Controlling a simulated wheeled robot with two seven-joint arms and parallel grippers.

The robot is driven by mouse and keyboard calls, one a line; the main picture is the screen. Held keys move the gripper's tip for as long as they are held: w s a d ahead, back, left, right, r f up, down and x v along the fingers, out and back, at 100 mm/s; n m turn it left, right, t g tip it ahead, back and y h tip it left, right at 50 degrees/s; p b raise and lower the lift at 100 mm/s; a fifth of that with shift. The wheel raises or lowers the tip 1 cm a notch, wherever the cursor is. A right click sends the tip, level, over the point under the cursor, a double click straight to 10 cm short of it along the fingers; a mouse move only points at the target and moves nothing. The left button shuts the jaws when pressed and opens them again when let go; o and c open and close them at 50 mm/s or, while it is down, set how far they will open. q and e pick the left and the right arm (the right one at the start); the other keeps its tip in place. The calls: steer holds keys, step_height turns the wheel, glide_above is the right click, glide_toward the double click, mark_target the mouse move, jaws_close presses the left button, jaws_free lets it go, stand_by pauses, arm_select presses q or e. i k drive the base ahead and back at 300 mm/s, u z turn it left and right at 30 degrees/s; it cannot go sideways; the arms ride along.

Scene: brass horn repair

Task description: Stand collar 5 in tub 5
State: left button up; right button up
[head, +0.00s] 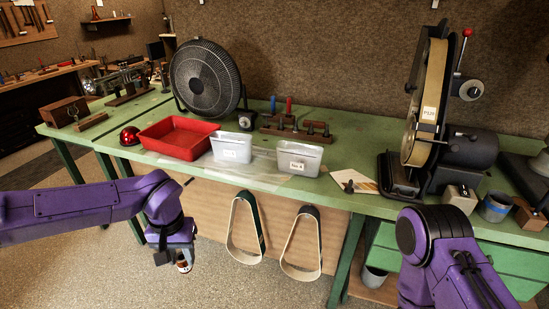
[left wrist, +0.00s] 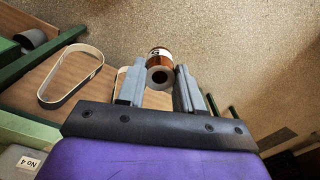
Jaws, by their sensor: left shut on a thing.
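My left gripper (head: 178,258) hangs in front of the bench, below the top's front edge. It is shut on a collar (head: 184,267), a short copper-brown ring with a white label and a dark bore. The left wrist view shows the collar (left wrist: 160,58) between the fingertips (left wrist: 160,82); its number is not readable. Two pale tubs with labels stand on the bench: a left tub (head: 231,147) and a right tub (head: 299,158). Their labels are too small to read surely in the head view. A tub labelled No 4 (left wrist: 20,162) shows in the wrist view. My right gripper is out of view.
A red tray (head: 178,137) sits left of the tubs, with a fan (head: 206,78) behind. A wooden block with metal posts (head: 295,131) stands behind the tubs. A belt sander (head: 428,110) stands to the right. Two belt loops (head: 246,228) hang at the bench front.

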mark_target(232, 159)
steer(key=i, duration=1)
steer(key=z, duration=0.05)
